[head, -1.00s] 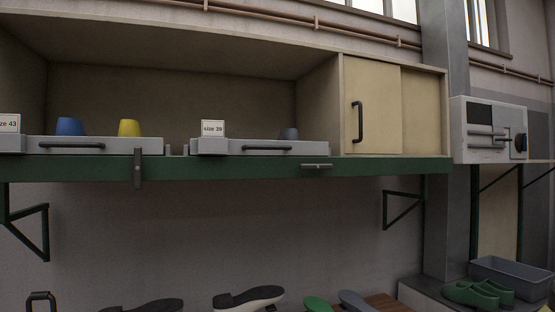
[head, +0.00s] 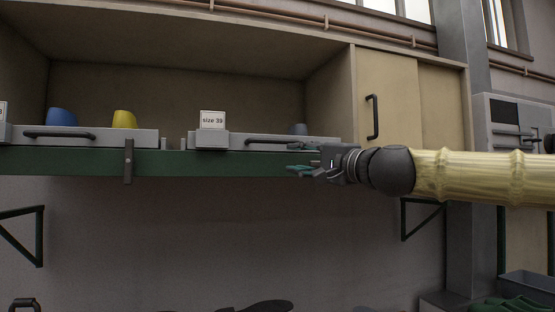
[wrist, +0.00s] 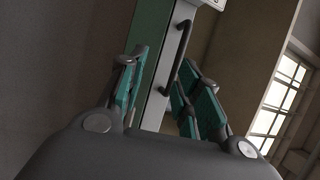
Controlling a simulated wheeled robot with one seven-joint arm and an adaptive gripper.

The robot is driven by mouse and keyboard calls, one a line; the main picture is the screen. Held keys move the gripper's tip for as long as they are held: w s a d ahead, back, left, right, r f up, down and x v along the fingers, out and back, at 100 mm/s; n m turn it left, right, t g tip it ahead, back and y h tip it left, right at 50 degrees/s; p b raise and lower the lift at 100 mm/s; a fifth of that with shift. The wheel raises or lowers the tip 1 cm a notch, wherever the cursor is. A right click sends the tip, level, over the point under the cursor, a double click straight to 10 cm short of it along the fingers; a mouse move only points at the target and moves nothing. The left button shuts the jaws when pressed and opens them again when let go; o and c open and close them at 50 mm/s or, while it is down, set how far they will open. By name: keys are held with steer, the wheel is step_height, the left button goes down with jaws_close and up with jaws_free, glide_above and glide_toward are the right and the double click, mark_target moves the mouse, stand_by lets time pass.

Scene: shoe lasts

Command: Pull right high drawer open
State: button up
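The right high drawer (head: 225,141) is a grey drawer with a "size 39" card on the shelf, and its front looks shut. Its dark bar handle (head: 268,141) is partly behind my gripper (head: 298,158), which comes in from the right at the drawer's right end. In the wrist view, my gripper (wrist: 163,95) is open, with teal finger pads apart. The dark handle (wrist: 179,55) shows beyond and between the fingers, nearer the right one. It does not appear to be gripped.
A second grey drawer (head: 90,138) sits to the left, with a blue cup (head: 61,117) and a yellow cup (head: 124,119) behind it. A cupboard door (head: 384,90) with an upright handle stands at right. The green shelf edge (head: 220,163) runs below the drawers.

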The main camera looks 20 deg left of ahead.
mark_target(277, 142)
steer(key=w+a+r+p, duration=0.1)
steer(key=a, duration=0.1)
steer(key=w+a+r+p, duration=0.1)
steer(key=w+a+r, duration=0.1)
steer(key=a, duration=0.1)
steer(key=w+a+r+p, duration=0.1)
steer(key=w+a, duration=0.1)
steer(key=a, duration=0.1)
steer(key=shift+w+r, duration=0.1)
steer(key=shift+r, duration=0.3)
jaws_close()
